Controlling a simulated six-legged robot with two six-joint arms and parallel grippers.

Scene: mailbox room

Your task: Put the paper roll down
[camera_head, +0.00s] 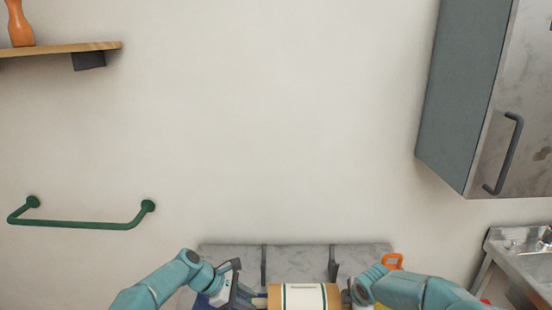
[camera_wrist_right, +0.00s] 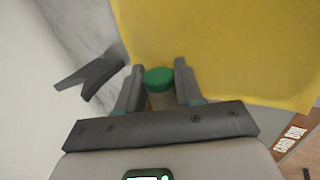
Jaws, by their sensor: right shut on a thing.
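The paper roll (camera_head: 305,297), a tan cylinder with a white, green-edged label, lies level at the bottom edge of the head view, between my two arms. Its lower part is cut off. My right gripper (camera_head: 352,293) is at its right end. In the right wrist view, my right gripper (camera_wrist_right: 160,82) is shut on a narrow tan piece with a green cap (camera_wrist_right: 159,78), which looks like the roll's end. My left gripper (camera_head: 250,295) is at the roll's left end; its fingers are too small and cut off to tell their state.
A grey marbled panel (camera_head: 298,263) with two dark upright brackets (camera_head: 333,264) stands behind the roll. A dark notched bracket (camera_wrist_right: 88,78) and a yellow surface (camera_wrist_right: 225,45) are close to my right gripper. A green rail (camera_head: 80,223), a wall cabinet (camera_head: 465,90) and a sink (camera_head: 525,255) flank the bare wall.

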